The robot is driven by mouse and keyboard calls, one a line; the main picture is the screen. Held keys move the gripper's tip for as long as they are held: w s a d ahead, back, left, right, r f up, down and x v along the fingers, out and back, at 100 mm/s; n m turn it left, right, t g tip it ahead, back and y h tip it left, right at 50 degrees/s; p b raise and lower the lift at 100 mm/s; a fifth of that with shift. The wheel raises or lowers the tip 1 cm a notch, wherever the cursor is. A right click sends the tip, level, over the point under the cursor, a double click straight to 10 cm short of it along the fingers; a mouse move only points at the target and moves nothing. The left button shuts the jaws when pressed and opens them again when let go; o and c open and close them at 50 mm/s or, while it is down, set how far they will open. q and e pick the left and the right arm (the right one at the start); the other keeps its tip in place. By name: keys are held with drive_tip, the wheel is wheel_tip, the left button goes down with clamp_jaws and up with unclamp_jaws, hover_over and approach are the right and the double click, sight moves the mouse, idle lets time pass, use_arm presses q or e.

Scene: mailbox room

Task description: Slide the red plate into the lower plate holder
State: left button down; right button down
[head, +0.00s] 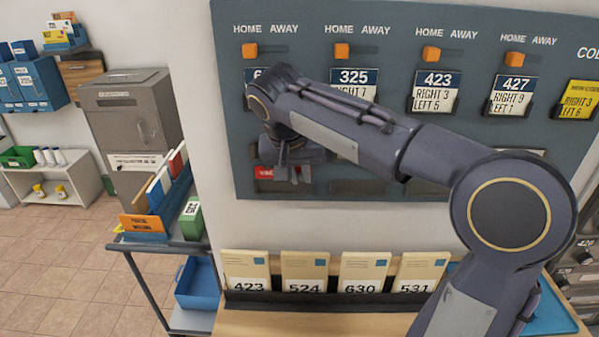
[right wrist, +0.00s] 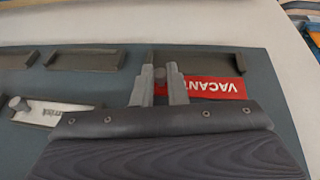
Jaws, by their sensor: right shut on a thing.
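The red plate (head: 267,173), lettered VACANT, shows beside my right gripper at the left end of the grey-blue wall board. It also shows in the right wrist view (right wrist: 218,87), upside down. My right gripper (head: 290,176) is shut on it at its plain end; in the right wrist view the fingers (right wrist: 161,86) cover that end. The lower plate holder (head: 268,187) is a dark slot just below the plate; in the right wrist view its tray (right wrist: 208,62) lies right along the plate's edge. I cannot tell whether the plate is inside its lips. My left gripper is out of view.
Other lower holders (head: 356,187) continue to the right. In the right wrist view a neighbouring holder carries a white plate (right wrist: 58,112) near a knob (right wrist: 18,104). Numbered envelopes (head: 304,272) stand in a rack below the board. My right arm covers much of the board.

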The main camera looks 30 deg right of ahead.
drive_tip(key=shift+f+b, duration=1.35)
drive_tip(key=shift+f, duration=0.55)
idle(0.7)
drive_tip(key=c, duration=1.4)
unclamp_jaws()
drive_tip(key=shift+o, duration=0.4)
drive_tip(key=o, duration=0.4)
drive_tip(key=shift+c, duration=0.2)
